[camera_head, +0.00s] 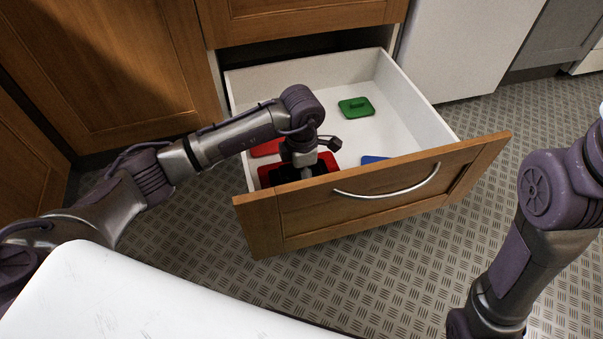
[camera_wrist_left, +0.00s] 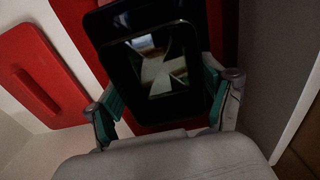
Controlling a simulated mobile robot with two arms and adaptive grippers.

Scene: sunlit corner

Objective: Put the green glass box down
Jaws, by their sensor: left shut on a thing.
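My left gripper (camera_head: 305,170) reaches down into the open drawer, near its front left corner. In the left wrist view the left gripper (camera_wrist_left: 164,95) is shut on a dark, glossy, glass-like box (camera_wrist_left: 190,104), its teal-padded fingers on either side. The box looks nearly black, so I cannot clearly make out green. A red object (camera_wrist_left: 70,22) lies behind and below it; red edges also show around the dark shape in the head view. Whether the box touches the drawer floor cannot be told. My right gripper is out of view; only its arm shows at the right.
The white drawer (camera_head: 407,115) has a wooden front (camera_head: 300,215) with a metal handle. Inside lie a green lid-like piece (camera_head: 357,107) at the back, a red one (camera_head: 266,148) at the left and a partly hidden blue one (camera_head: 372,159) by the front. The drawer's middle is clear.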

